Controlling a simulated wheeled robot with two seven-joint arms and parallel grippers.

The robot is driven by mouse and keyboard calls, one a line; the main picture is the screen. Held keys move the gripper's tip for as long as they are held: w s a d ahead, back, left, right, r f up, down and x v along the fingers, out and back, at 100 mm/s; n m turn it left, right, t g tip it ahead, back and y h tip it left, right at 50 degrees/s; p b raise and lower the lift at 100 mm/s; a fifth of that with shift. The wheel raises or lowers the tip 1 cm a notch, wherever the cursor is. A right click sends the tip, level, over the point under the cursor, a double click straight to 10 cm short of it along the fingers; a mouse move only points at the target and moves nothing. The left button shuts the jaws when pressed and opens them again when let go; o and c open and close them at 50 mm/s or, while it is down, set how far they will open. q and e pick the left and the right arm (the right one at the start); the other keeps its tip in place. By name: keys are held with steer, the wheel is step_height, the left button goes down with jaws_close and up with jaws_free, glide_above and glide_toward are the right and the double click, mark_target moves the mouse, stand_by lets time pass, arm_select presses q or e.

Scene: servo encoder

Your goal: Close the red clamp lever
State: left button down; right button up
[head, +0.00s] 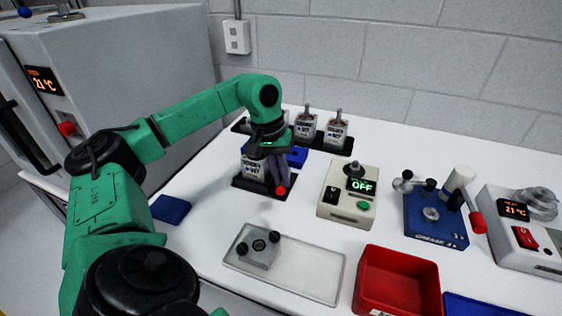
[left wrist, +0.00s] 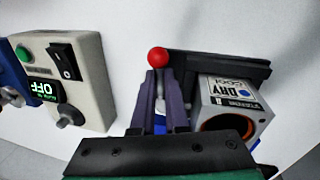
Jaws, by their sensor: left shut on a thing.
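The red clamp lever shows as a red ball knob (head: 281,190) at the front right of a black clamp base (head: 250,187). A grey servo unit (head: 253,167) stands on that base. My left gripper (head: 280,180) points down at the lever. Its purple fingers (left wrist: 160,80) are shut on the lever just below the knob. The fingers hide most of the lever's shaft. My right gripper is not in view.
A beige box reading OFF (head: 347,195) stands to the right. A metal tray (head: 312,275) and a red bin (head: 397,282) lie in front. More units (head: 336,130) stand in a rack behind. A blue grease device (head: 437,215) is farther right.

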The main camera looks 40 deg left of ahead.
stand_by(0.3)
arm_select(q)
steer(key=c, duration=1)
jaws_free()
steer(key=p+v, duration=0.4)
steer(key=v, duration=1)
steer(key=shift+r, duration=0.35)
